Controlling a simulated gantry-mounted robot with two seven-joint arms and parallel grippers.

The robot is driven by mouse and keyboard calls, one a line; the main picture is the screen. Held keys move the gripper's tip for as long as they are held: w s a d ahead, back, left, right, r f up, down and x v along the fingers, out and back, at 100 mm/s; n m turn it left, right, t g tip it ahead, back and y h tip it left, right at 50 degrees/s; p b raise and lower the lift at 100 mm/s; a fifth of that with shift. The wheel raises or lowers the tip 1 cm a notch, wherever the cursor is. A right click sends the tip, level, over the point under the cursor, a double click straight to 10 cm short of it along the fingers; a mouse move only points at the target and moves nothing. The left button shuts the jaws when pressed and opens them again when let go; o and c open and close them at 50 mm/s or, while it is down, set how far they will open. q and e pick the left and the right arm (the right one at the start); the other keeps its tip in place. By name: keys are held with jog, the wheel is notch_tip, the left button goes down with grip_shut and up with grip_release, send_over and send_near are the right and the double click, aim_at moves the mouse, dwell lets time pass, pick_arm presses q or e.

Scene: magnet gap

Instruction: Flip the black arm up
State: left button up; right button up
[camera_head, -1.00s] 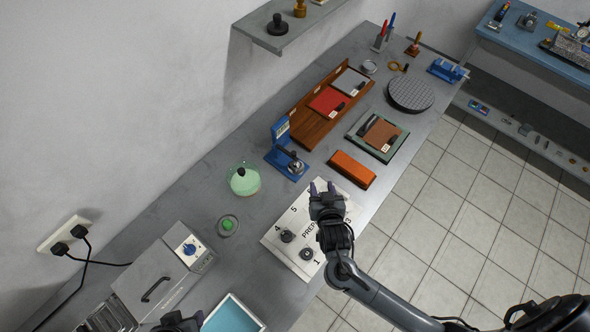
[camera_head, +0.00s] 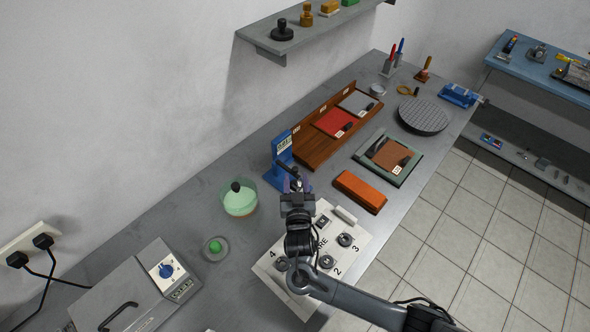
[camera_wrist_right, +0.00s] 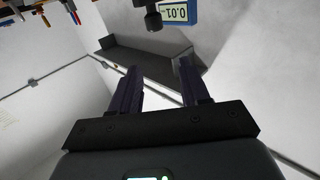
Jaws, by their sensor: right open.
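A blue upright gauge stand (camera_head: 281,151) is on the grey bench, with a pale display panel near its top. A short black arm (camera_head: 290,167) projects from its front, partly hidden by my right gripper. My right gripper (camera_head: 297,184) is open, with its two dark purple fingers right at the front of the stand. In the right wrist view the gripper (camera_wrist_right: 159,80) is open and empty. Beyond its fingertips is a dark cylindrical part (camera_wrist_right: 153,20) beside the blue display (camera_wrist_right: 180,11), which reads 0.01. My left gripper is out of view.
A white numbered board (camera_head: 338,257) with dark round fittings lies under my right forearm. A green-tinted bowl (camera_head: 240,201) stands left of the stand. An orange block (camera_head: 360,191) and a wooden tray (camera_head: 316,148) are to the right. A wall shelf (camera_head: 300,33) hangs above.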

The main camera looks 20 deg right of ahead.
aim_at(295, 171)
jog(key=w+f, duration=0.1)
jog(key=w+d+f, duration=0.1)
jog(key=w, duration=0.1)
jog(key=w+d+f, duration=0.1)
jog(key=w, duration=0.1)
jog(key=shift+w+d+f+b, duration=0.1)
jog(key=shift+w+f+b, duration=0.1)
jog(key=shift+b, duration=0.15)
jog(key=shift+x, duration=0.85)
grip_shut()
